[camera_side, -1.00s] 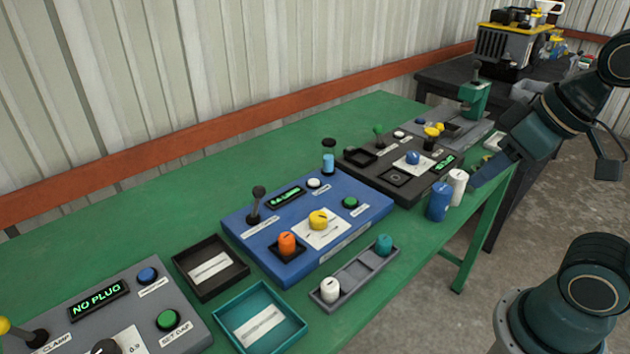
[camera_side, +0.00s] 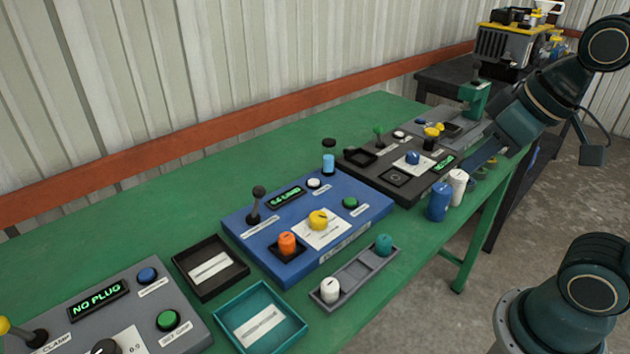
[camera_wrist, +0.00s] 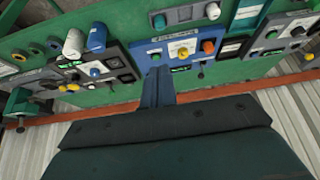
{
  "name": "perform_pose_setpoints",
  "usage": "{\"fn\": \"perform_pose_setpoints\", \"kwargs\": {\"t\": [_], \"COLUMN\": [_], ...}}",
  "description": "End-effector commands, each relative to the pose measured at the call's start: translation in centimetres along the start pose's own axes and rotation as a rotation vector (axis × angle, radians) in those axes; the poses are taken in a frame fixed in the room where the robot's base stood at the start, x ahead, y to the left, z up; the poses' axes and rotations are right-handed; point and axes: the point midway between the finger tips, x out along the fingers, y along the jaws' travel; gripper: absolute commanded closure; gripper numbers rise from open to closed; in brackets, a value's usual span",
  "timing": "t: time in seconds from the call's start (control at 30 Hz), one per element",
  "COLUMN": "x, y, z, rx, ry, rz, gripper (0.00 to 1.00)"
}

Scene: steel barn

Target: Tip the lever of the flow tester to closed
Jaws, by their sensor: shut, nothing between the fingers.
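The flow tester appears to be the blue panel (camera_side: 345,232) with a green readout, whose unit looks like L/MIN. Its lever (camera_side: 257,200), dark with a round knob, stands near the far-left corner and looks near upright. The lever's label is too small to read. In the wrist view the panel (camera_wrist: 168,49) lies past my fingertips, with the lever (camera_wrist: 200,72) to their right. My gripper (camera_wrist: 155,72) is shut and empty. In the side view my gripper (camera_side: 478,160) is at the right, beyond the black panel, well apart from the lever.
The blue panel carries a yellow knob (camera_side: 318,220), orange plug (camera_side: 287,242) and green button (camera_side: 350,203). A light-blue cylinder (camera_side: 328,164) stands behind it. A black panel (camera_side: 385,185), blue and white cylinders (camera_side: 439,202) stand between it and my gripper. Trays (camera_side: 300,322) lie in front.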

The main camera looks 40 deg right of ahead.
Motion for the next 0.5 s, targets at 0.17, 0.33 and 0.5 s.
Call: {"fn": "perform_pose_setpoints", "kwargs": {"t": [0.17,0.33,0.5], "x": [0.8,2.1,3.9], "y": [-0.6,-1.2,-1.6], "z": [-3.4,-7.1,-10.7], "rx": [-0.027,-0.057,-0.083], "ry": [-0.016,-0.027,-0.035], "rz": [-0.037,-0.084,-0.136], "gripper": [1.00,1.00,1.00]}}
